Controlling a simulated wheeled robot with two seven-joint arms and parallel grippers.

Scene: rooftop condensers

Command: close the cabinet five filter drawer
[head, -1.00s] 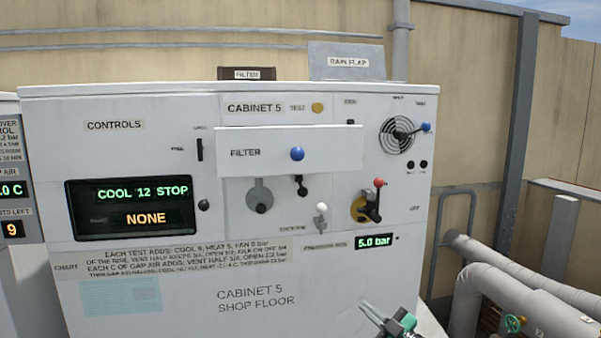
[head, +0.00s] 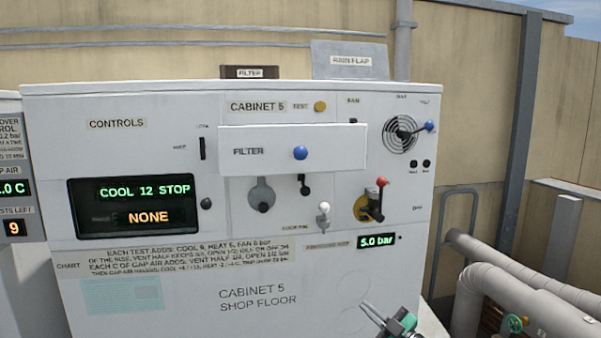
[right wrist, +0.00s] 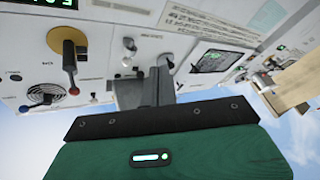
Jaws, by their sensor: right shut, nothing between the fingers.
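The filter drawer (head: 235,152) is a white box front with a blue ball knob (head: 300,153), in the upper middle of cabinet 5 (head: 250,260). It stands out from the cabinet face, so it is open. My right gripper (head: 368,312) shows at the bottom of the head view, below and right of the drawer, apart from it. It is shut and empty. In the right wrist view the cabinet face appears upside down, with the gripper's grey fingers (right wrist: 160,85) in front of it. My left gripper is not in view.
Right of the drawer are a red-knobbed lever (head: 382,182) on a yellow disc and a fan vent (head: 400,134) with a blue-tipped lever. Below it are a grey dial (head: 261,194) and a white knob (head: 324,208). Pipes (head: 500,295) run at lower right.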

